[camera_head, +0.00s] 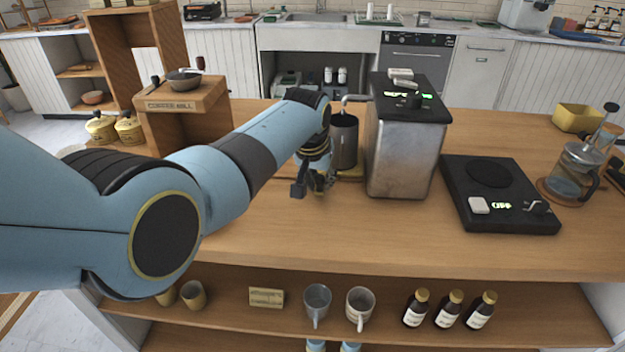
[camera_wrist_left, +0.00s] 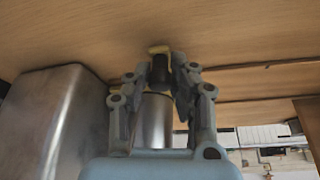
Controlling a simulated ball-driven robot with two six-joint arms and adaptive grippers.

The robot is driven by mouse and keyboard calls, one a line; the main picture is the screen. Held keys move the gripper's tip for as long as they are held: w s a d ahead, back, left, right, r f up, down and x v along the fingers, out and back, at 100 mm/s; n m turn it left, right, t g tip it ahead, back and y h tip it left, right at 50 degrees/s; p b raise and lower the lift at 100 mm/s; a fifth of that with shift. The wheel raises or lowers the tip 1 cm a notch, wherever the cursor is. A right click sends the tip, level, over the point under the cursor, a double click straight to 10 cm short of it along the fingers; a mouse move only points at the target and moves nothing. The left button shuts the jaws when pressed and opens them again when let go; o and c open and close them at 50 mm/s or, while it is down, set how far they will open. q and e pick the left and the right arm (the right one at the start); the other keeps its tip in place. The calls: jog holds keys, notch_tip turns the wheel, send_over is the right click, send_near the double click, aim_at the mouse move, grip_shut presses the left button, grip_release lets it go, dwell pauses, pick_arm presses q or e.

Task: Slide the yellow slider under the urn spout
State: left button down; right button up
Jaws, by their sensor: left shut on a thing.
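The steel urn (camera_head: 400,150) with a black top stands mid-counter. Its spout (camera_head: 352,98) sticks out to the left. A dark metal pot (camera_head: 343,140) stands upright below the spout, and a yellow strip of the slider (camera_head: 352,172) shows at its foot. My left gripper (camera_head: 318,190) is low over the counter, just left of the pot. In the left wrist view my left gripper (camera_wrist_left: 160,78) is shut around a dark piece with a yellow edge (camera_wrist_left: 158,49), apparently part of the slider. The pot (camera_wrist_left: 153,120) shows behind the fingers. My right gripper is not in view.
The urn's side (camera_wrist_left: 55,115) is close by in the left wrist view. A black hot plate (camera_head: 500,195) lies right of the urn. The counter front (camera_head: 330,235) is clear.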

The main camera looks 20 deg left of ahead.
pick_arm(q)
jog(key=shift+d, duration=0.2)
jog(key=c, duration=1.2)
grip_release()
jog(key=shift+w+d, duration=0.1)
jog(key=shift+d, duration=0.05)
jog(key=shift+r, duration=0.4)
jog(key=v, duration=1.1)
jog(key=shift+s, duration=0.25)
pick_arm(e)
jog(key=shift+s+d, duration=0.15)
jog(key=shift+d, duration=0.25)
